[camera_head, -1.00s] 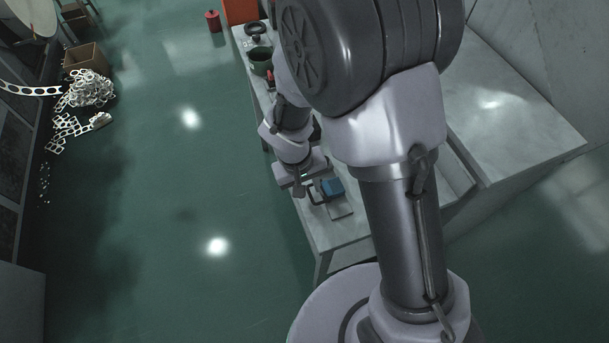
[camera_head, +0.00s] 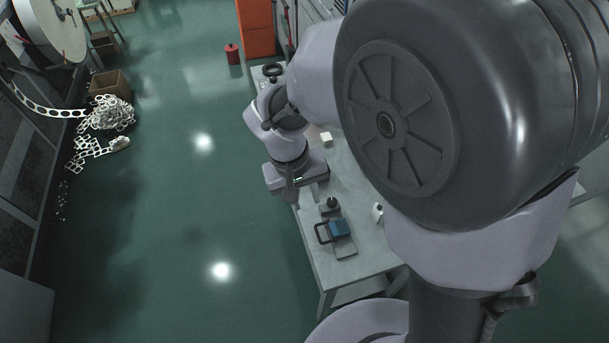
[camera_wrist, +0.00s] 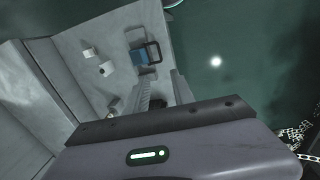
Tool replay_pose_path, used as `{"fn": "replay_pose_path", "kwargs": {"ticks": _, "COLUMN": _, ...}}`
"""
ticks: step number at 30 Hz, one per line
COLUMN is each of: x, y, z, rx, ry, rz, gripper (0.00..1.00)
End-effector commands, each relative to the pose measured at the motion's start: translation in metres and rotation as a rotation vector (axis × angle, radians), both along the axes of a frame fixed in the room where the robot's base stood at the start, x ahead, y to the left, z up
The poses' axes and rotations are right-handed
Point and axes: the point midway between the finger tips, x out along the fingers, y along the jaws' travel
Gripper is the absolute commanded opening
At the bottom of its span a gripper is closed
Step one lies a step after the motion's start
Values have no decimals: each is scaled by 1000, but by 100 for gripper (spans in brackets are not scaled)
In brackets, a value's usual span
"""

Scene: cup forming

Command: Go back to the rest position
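My gripper (camera_head: 291,192) hangs from my bent arm in the head view, above the left edge of the work table (camera_head: 352,187). In the wrist view, my gripper (camera_wrist: 163,80) shows two finger strips with a gap between them and nothing held. A blue block with a dark handle (camera_head: 339,229) sits on a grey plate on the table, below and right of my gripper and apart from it. The same block appears in the wrist view (camera_wrist: 148,55). Part of the table is hidden behind my arm.
Small pale pieces (camera_head: 326,137) stand on the table, and white blocks (camera_wrist: 106,68) show in the wrist view. A red canister (camera_head: 233,54) and an orange cabinet (camera_head: 257,28) are at the back. Scrap strip (camera_head: 107,114) lies at left. The green floor (camera_head: 190,200) between is clear.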

Motion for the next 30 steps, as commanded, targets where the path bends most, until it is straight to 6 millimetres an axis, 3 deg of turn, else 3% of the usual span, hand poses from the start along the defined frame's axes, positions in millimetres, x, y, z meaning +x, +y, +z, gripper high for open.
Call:
{"fn": "replay_pose_path", "kwargs": {"ticks": 5, "x": 0, "y": -1, "z": 1, "rx": 4, "ry": -3, "rz": -6, "gripper": 30}}
{"fn": "replay_pose_path", "kwargs": {"ticks": 8, "x": -6, "y": -18, "z": 16, "rx": 61, "ry": -47, "rz": -84, "gripper": 30}}
{"fn": "replay_pose_path", "kwargs": {"ticks": 12, "x": -42, "y": -61, "z": 52, "rx": 239, "ry": -188, "rz": -308, "gripper": 30}}
{"fn": "replay_pose_path", "kwargs": {"ticks": 16, "x": -84, "y": -85, "z": 66, "rx": 388, "ry": -327, "rz": -473, "gripper": 30}}
{"fn": "replay_pose_path", "kwargs": {"ticks": 21, "x": -113, "y": -93, "z": 71, "rx": 491, "ry": -441, "rz": -569, "gripper": 30}}
{"fn": "replay_pose_path", "kwargs": {"ticks": 30, "x": -116, "y": -93, "z": 75, "rx": 504, "ry": -454, "rz": -578, "gripper": 30}}
